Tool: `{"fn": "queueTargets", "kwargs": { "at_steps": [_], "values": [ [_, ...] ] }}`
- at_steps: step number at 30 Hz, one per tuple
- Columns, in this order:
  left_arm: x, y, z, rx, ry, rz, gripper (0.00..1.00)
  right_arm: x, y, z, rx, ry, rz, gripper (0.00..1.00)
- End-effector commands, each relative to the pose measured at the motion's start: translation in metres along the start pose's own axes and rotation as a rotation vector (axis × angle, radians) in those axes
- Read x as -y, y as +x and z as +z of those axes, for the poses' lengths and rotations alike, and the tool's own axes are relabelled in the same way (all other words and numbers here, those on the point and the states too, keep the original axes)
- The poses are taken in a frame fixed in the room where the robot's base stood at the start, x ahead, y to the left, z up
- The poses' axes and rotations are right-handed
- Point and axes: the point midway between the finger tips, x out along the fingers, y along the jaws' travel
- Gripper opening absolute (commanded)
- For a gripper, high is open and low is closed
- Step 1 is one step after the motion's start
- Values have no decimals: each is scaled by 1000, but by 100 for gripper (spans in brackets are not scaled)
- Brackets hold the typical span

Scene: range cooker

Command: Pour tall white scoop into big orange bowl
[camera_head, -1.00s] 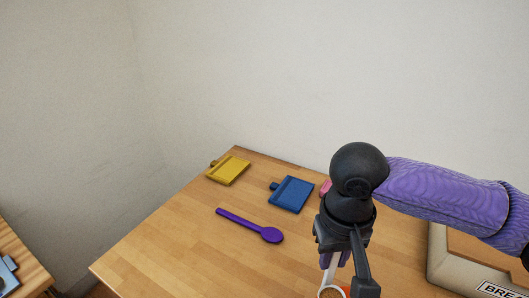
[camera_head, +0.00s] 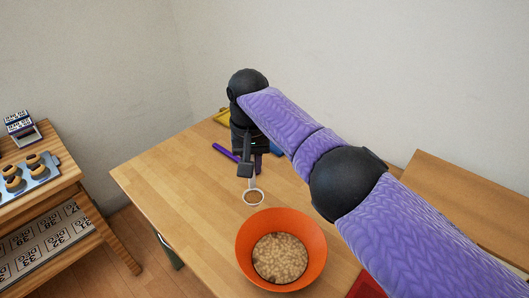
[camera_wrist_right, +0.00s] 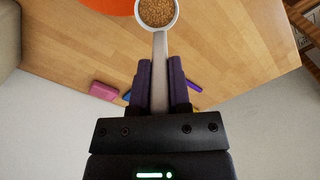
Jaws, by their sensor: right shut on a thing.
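The white scoop (camera_head: 253,197) is held by its handle in my right gripper (camera_head: 247,170). In the wrist view the scoop's cup (camera_wrist_right: 157,12) is full of brown grains, and the handle runs back between the two dark fingers (camera_wrist_right: 160,75). The big orange bowl (camera_head: 312,240) stands on the wooden table, with beige pieces inside. The scoop is above the table, behind and slightly left of the bowl in the head view, apart from its rim. A bit of the bowl shows at the top of the wrist view (camera_wrist_right: 108,4). My left gripper is not in view.
A yellow board (camera_head: 222,116) and a purple spoon (camera_head: 224,152) lie partly hidden behind my right gripper. A pink item (camera_wrist_right: 104,91) shows in the wrist view. A side table with a muffin tray (camera_head: 27,178) stands left. The table left of the bowl is clear.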

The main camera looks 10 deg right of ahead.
Motion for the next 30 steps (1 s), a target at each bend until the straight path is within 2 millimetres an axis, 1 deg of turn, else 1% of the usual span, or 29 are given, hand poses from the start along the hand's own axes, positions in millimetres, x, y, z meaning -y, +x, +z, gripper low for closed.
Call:
{"fn": "queueTargets", "kwargs": {
  "at_steps": [5,10,22,30],
  "values": [
    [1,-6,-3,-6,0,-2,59,1,2,3,-8,-4,-7,0],
    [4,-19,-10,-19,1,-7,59,-3,3,5,-27,-2,-25,0],
    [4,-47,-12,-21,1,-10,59,-11,7,15,-68,-2,-67,0],
    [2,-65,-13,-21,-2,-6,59,-23,14,26,-129,1,-128,0]
  ]
}}
